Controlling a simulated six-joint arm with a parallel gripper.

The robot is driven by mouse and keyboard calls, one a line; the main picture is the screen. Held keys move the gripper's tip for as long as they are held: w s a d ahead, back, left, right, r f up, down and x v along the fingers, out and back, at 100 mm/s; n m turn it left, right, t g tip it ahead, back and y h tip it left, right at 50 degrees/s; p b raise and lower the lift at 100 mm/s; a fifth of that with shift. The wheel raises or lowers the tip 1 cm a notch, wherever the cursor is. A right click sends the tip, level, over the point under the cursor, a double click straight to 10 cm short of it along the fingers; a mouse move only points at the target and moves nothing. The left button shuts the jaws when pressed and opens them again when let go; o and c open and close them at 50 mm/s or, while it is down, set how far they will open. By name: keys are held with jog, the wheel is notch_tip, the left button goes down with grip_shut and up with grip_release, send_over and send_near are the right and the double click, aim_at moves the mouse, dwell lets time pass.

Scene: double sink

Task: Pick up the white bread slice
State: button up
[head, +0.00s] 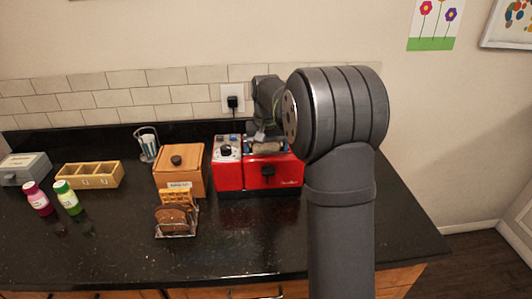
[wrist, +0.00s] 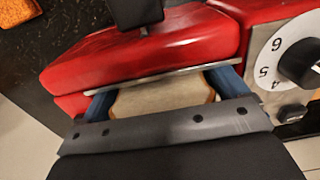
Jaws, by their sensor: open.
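The white bread slice (wrist: 160,98) shows its pale top and tan crust at the red toaster (wrist: 150,52) in the wrist view. My gripper (wrist: 164,92) is over the toaster. Its two blue fingers are apart, one at each end of the slice, with the slice between them. I cannot tell whether the fingers touch it. The lower part of the slice is hidden. In the head view the toaster (head: 273,178) stands on the black counter (head: 120,250), and my arm covers part of it.
A wire rack (head: 176,235) with brown slices (head: 172,215) and orange-brown slices stands left of the toaster. Behind it is a wooden bread box (head: 180,165). A wooden tray (head: 90,175), two bottles (head: 67,197) and a grey box (head: 25,168) are farther left. The front counter is mostly clear.

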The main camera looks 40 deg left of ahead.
aim_at(256, 153)
jog(key=c, duration=0.5)
notch_tip(256, 153, up, 9)
jog(key=shift+s, duration=0.1)
jog(key=s, duration=0.1)
jog(key=s+a+r, duration=0.1)
jog(key=s, duration=0.1)
jog(key=shift+r, duration=0.15)
jog(key=s+a+f, duration=0.3)
jog(key=s, duration=0.5)
jog(key=s+a+f, duration=0.3)
jog(key=s, duration=0.5)
jog(key=s+a+f, duration=0.3)
jog(key=s+f, duration=0.1)
jog(key=s, duration=0.5)
jog(key=shift+w+a+f, duration=0.1)
jog(key=shift+w+f, duration=0.05)
jog(key=shift+f, duration=2.05)
jog(key=shift+w+f, duration=0.15)
jog(key=shift+f, duration=2)
